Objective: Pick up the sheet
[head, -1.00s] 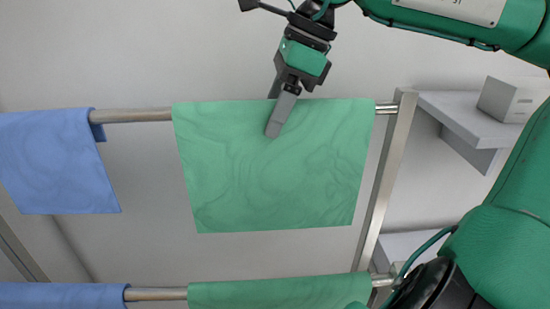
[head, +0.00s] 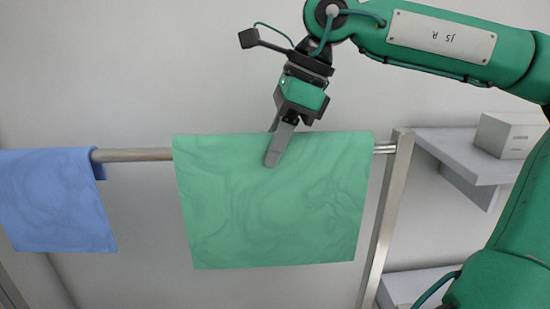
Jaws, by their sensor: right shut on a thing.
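A green sheet (head: 270,215) hangs over the metal top rail (head: 132,155) of a rack in the head view. My right gripper (head: 273,153) reaches down to the sheet's top edge from above. One finger lies in front of the cloth and the other goes behind it, and the gripper is shut on the sheet. The sheet's back side is hidden. A blue sheet (head: 55,200) hangs on the same rail at the left, apart from the green one. My left gripper does not show.
A metal upright post (head: 385,225) stands at the right end of the rail. Grey wall shelves (head: 455,155) are to the right, with a pale box (head: 508,135) on the upper one. The wall above the rail is clear on the left.

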